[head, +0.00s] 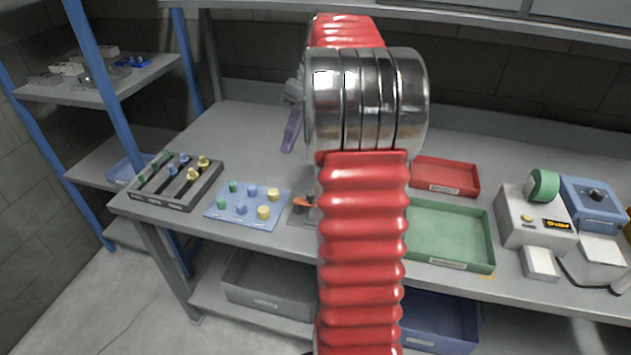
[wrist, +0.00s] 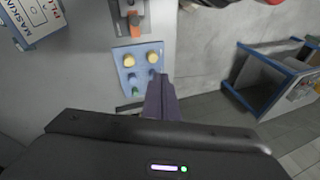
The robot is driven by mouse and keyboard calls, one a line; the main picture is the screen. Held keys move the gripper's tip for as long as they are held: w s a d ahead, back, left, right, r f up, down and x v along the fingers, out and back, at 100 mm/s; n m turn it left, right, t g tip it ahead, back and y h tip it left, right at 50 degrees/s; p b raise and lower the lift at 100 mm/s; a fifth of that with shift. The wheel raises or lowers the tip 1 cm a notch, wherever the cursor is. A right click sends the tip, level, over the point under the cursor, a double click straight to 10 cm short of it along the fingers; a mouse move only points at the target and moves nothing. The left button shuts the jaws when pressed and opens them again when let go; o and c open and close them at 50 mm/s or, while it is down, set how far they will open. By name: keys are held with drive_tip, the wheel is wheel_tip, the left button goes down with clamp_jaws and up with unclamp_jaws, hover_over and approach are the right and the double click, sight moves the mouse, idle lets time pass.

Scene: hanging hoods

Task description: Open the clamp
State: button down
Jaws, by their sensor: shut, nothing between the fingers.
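A small device with an orange lever (head: 304,202) on a grey base, which I take to be the clamp, stands near the bench's front edge. My red arm partly hides it in the head view. In the wrist view the clamp (wrist: 131,18) is at the top edge, partly cut off. My gripper (head: 289,146) shows a purple finger left of my metal arm joint, above the bench. In the wrist view my gripper (wrist: 159,82) is shut and empty. It points over the blue peg board, apart from the clamp. Whether the lever is open or closed I cannot tell.
The blue board (head: 247,220) with several coloured pegs lies left of the clamp. A dark slotted tray (head: 168,199) is farther left. A red tray (head: 445,176) and a green tray (head: 450,235) lie right of my arm. A boxed instrument (head: 535,220) stands at the right.

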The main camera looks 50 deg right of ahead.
drive_tip(key=s+d+f+n+y, duration=0.1)
drive_tip(key=s+d+f, duration=0.1)
drive_tip(key=d, duration=0.6)
drive_tip(key=s+d+f+t+y, duration=0.1)
drive_tip(key=s+d+f, duration=0.2)
drive_tip(key=d+f, duration=0.2)
drive_tip(key=d, duration=0.3)
drive_tip(key=shift+n+y, duration=0.3)
drive_tip(key=shift+n, duration=0.1)
drive_tip(key=shift+w, duration=0.1)
drive_tip(key=shift+w+a+f, duration=0.2)
drive_tip(key=shift+a+f, duration=1.9)
drive_tip(key=shift+a, duration=0.2)
drive_tip(key=shift+w+a+f, duration=0.15)
drive_tip(key=shift+a+f, duration=1.9)
drive_tip(key=shift+a, duration=0.25)
